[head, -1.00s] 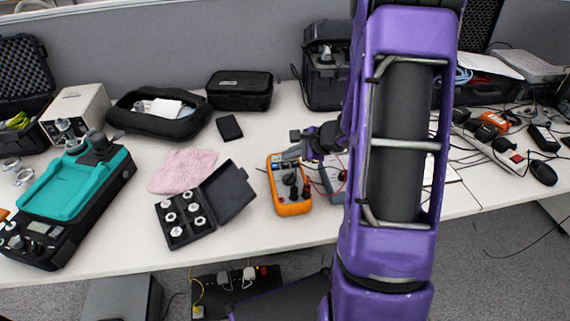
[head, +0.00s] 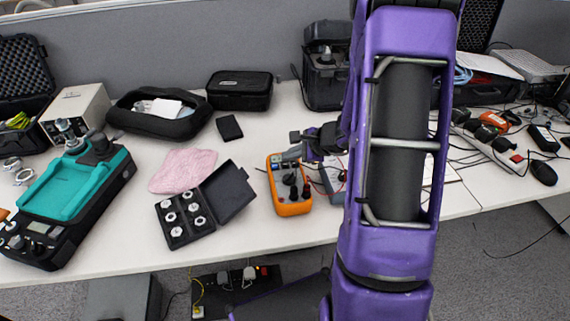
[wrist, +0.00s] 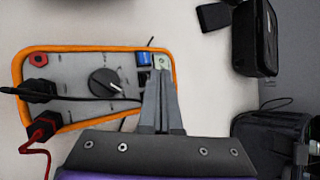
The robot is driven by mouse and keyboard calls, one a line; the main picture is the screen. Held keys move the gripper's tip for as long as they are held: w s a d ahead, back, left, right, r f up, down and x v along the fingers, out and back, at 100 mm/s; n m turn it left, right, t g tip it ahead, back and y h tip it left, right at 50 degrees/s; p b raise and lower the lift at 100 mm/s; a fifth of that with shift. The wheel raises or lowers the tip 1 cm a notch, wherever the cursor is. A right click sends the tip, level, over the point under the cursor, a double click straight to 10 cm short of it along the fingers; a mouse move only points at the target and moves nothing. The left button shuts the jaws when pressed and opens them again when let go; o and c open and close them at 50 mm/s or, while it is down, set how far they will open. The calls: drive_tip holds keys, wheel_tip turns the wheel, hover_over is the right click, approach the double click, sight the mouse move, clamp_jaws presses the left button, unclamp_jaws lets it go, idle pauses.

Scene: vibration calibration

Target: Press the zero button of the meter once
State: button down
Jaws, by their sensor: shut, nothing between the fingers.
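The meter (head: 292,208) is an orange-rimmed box with a grey face, lying on the white table. In the wrist view its grey face (wrist: 70,72) shows a black dial (wrist: 106,83), with red and black plugs at the left. A small blue part (wrist: 144,59) and a pale plate (wrist: 161,62) sit near its upper right corner. I cannot tell which part is the zero button. My gripper (head: 287,156) is shut and empty, over the meter's far end. In the wrist view the fingertips (wrist: 162,76) overlap the pale plate; contact cannot be told.
A black case of weights (head: 190,235) lies open left of the meter, by a pink cloth (head: 183,170). A grey box with leads (head: 333,180) stands right of the meter, partly behind my arm. Black cases (head: 240,90) line the back. Some table left of the gripper is clear.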

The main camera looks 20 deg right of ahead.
drive_tip(key=shift+f, duration=0.3)
drive_tip(key=shift+f, duration=0.4)
idle(0.7)
drive_tip(key=shift+r, duration=0.15)
drive_tip(key=shift+r+p, duration=0.4)
drive_tip(key=shift+r, duration=0.25)
drive_tip(key=shift+r+p, duration=1.6)
drive_tip(key=shift+r, duration=0.9)
